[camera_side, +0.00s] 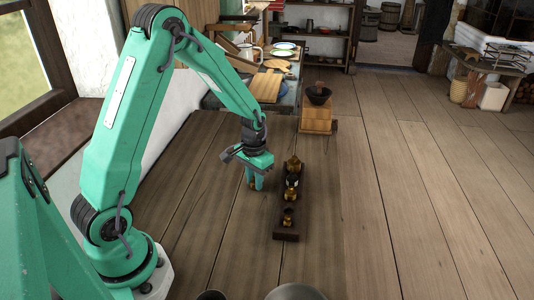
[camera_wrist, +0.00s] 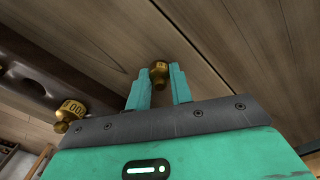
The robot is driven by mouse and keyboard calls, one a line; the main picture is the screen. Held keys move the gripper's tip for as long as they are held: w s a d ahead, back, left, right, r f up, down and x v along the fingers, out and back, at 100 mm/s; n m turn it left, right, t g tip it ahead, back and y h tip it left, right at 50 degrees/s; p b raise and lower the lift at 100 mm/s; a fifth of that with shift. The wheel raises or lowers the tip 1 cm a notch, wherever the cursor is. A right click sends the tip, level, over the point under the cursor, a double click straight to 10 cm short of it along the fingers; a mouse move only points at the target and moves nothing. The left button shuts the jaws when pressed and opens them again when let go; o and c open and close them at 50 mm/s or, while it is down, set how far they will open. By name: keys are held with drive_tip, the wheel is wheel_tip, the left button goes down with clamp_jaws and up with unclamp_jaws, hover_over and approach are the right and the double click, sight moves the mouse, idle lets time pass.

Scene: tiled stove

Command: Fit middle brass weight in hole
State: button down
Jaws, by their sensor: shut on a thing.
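My gripper (camera_side: 255,181) is low over the wooden floor, just left of the dark wooden block (camera_side: 286,236). In the wrist view its fingers (camera_wrist: 160,84) are shut on a small brass weight (camera_wrist: 159,70), which sits between the fingertips. In the side view the held weight is mostly hidden by the fingers. The long block carries brass weights: one at the far end (camera_side: 293,162), one near its middle (camera_side: 291,193) and one towards the near end (camera_side: 289,215). The wrist view shows part of the block (camera_wrist: 45,62) with hollows and a marked brass weight (camera_wrist: 70,112).
A small wooden stand with a dark bowl (camera_side: 319,95) is beyond the block. A table with boards and plates (camera_side: 268,86) stands by the left wall. Round metal vessels (camera_side: 295,292) show at the near edge. The floor to the right is clear.

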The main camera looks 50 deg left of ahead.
drive_tip(key=shift+f, duration=0.15)
drive_tip(key=c, duration=1.3)
unclamp_jaws()
drive_tip(key=shift+o, duration=0.2)
wheel_tip(320, 180, up, 12)
drive_tip(key=shift+r, duration=0.2)
